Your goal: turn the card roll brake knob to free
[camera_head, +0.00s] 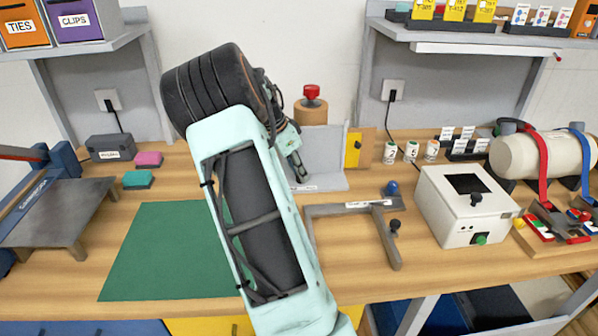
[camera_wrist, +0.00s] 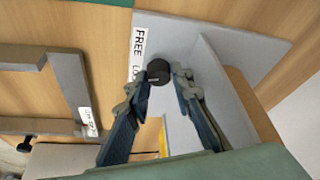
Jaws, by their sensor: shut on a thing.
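The black brake knob (camera_wrist: 158,71) sits on the grey plate (camera_wrist: 187,40) of a stand in the wrist view. A white label (camera_wrist: 138,48) beside it reads FREE, then LO, with the rest cut off by a finger. My gripper (camera_wrist: 160,79) has one finger on each side of the knob and is shut on it. Which way the knob points is too small to tell. In the head view my gripper (camera_head: 295,170) reaches down to the grey stand (camera_head: 326,181), and the knob is hidden there.
A brown roll with a red top (camera_head: 311,104) stands behind the gripper. A green mat (camera_head: 165,250) lies at left. Shelves hang above both sides.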

